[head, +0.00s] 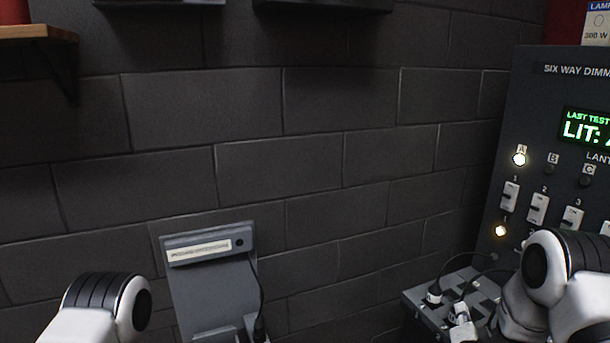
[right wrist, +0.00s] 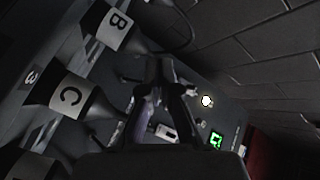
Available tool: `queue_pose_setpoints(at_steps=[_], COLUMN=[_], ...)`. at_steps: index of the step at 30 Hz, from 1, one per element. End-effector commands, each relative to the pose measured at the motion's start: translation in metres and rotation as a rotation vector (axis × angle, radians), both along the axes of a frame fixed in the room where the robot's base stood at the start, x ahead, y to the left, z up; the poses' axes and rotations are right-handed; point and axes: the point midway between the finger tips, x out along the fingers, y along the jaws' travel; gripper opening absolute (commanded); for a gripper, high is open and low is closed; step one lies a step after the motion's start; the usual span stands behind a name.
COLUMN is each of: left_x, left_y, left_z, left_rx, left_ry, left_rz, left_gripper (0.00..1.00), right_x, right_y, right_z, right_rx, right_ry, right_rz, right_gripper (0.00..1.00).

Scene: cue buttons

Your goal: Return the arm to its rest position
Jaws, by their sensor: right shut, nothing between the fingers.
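My right gripper (right wrist: 162,68) shows in the right wrist view, with its two dark fingers shut and empty. My right arm (head: 560,275) is at the lower right of the head view, in front of the dimmer panel (head: 520,110). The gripper itself cannot be made out there. My left arm (head: 100,305) shows at the lower left; its gripper is out of frame. The panel's lamp A (head: 519,158) glows, while lamps B (head: 549,169) and C (head: 586,181) are dark. Its green display (head: 588,128) reads "LIT:" and is cut off.
Dark lanterns labelled B (right wrist: 117,30) and C (right wrist: 70,96) stand left of the fingers in the wrist view. A grey socket box (head: 425,300) with plugs lies below the panel. A grey wall unit (head: 212,285) stands at centre left. The brick wall between is bare.

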Motion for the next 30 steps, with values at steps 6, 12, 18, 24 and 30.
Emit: queue_pose_setpoints(at_steps=[6,12,18,24,30], left_x=[0.000,0.000,0.000,0.000,0.000], left_y=[0.000,0.000,0.000,0.000,0.000], left_z=[-0.033,-0.054,-0.057,-0.056,-0.056], left_rx=[0.000,0.000,0.000,0.000,0.000], left_ry=[0.001,0.000,0.001,0.000,0.000], left_rz=[0.000,0.000,0.000,0.000,0.000], left_gripper=[0.44,0.44,0.44,0.44,0.44], right_x=[-0.080,-0.217,-0.367,-0.404,-0.404], right_y=[0.046,0.089,0.113,0.116,0.116], right_z=[-0.146,-0.258,-0.282,-0.279,-0.279], right_rx=[-0.052,-0.172,-0.317,-0.374,-0.374], right_ry=[0.395,0.904,1.381,1.501,1.501], right_rz=[0.121,0.339,0.682,0.835,0.835], right_gripper=[0.00,0.00,0.00,0.00,0.00])
